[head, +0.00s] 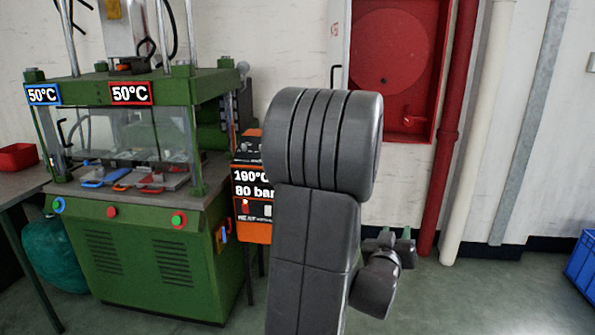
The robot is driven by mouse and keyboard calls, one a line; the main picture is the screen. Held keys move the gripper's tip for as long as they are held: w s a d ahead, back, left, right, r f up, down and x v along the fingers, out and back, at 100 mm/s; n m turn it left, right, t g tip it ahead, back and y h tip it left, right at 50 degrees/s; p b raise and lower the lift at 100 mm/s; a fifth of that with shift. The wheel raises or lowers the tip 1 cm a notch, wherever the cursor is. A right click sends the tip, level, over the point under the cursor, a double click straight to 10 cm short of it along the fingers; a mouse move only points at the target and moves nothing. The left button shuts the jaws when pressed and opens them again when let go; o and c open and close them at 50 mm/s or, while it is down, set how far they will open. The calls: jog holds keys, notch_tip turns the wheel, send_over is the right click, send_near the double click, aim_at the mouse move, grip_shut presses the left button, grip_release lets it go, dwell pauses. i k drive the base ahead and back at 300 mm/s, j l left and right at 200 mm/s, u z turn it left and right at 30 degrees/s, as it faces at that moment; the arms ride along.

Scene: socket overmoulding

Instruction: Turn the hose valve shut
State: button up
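The red hose cabinet (440,60) hangs on the back wall, right of centre, with a round red hose reel (388,50) inside. A small red valve handle (413,122) shows low in the cabinet, right of my arm. It is too small to tell how far it is turned. My gripper (393,240) is low in the picture, below the cabinet and apart from the valve. It is small and partly hidden by my wrist, so its opening is unclear. My arm covers the cabinet's lower left part.
A green moulding press (150,270) stands at the left, with an orange and black unit (250,190) beside it. A red pipe (450,130) and a white pipe (477,130) run down right of the cabinet. A blue crate (582,265) is at the right edge. Floor between is clear.

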aim_at(408, 120)
jog(key=i+l+u, duration=0.1)
jog(key=i+l, duration=0.15)
jog(key=i+l+u, duration=0.15)
jog(key=i+l, duration=0.15)
jog(key=l, duration=0.15)
jog(key=i+l+u, duration=0.1)
jog(key=l, duration=0.25)
jog(key=i+l+u, duration=0.1)
jog(key=i+l, duration=0.25)
jog(key=i+l+u, duration=0.1)
jog(key=l, duration=0.35)
jog(key=i+l, duration=0.2)
jog(key=l, duration=0.2)
jog(key=i+l, duration=0.2)
jog(key=l, duration=0.15)
jog(key=i+l, duration=0.2)
jog(key=l, duration=0.2)
jog(key=i+l, duration=0.2)
jog(key=l, duration=0.15)
jog(key=i+l, duration=0.25)
jog(key=l, duration=0.15)
jog(key=i+l, duration=0.2)
jog(key=l, duration=0.15)
jog(key=u, duration=0.05)
